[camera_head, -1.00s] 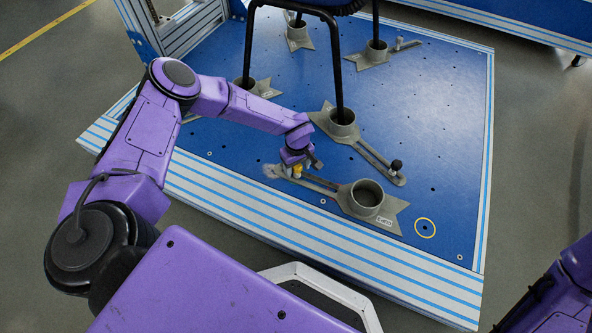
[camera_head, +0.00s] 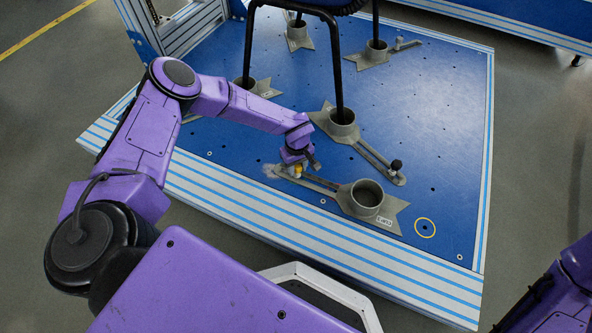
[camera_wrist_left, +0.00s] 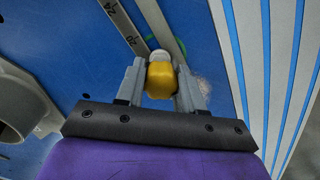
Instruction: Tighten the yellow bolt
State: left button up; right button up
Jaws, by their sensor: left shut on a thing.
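The yellow bolt (camera_wrist_left: 160,78) sits between the two fingers of my left gripper (camera_wrist_left: 160,90) in the left wrist view. The fingers are shut on it from both sides. In the head view, my left gripper (camera_head: 297,168) is low over the near end of the slotted arm of a grey bracket (camera_head: 340,196), and only a small bit of yellow shows there. The bracket's empty round cup (camera_head: 368,195) is at the right end of that arm. Only part of my right arm shows at the lower right; its gripper is out of frame.
A blue platform (camera_head: 440,130) with small holes and a striped edge carries the brackets. Chair legs (camera_head: 338,75) stand in several other cups behind. A black knob (camera_head: 396,165) stands on the neighbouring bracket's arm. A yellow ring (camera_head: 425,228) marks the platform at right.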

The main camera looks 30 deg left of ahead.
pick_arm(q)
jog(key=m, duration=0.4)
jog(key=o, duration=1)
jog(key=shift+o, duration=0.2)
notch_tip(320, 180, up, 11)
jog(key=p, duration=0.5)
jog(key=shift+f, duration=0.2)
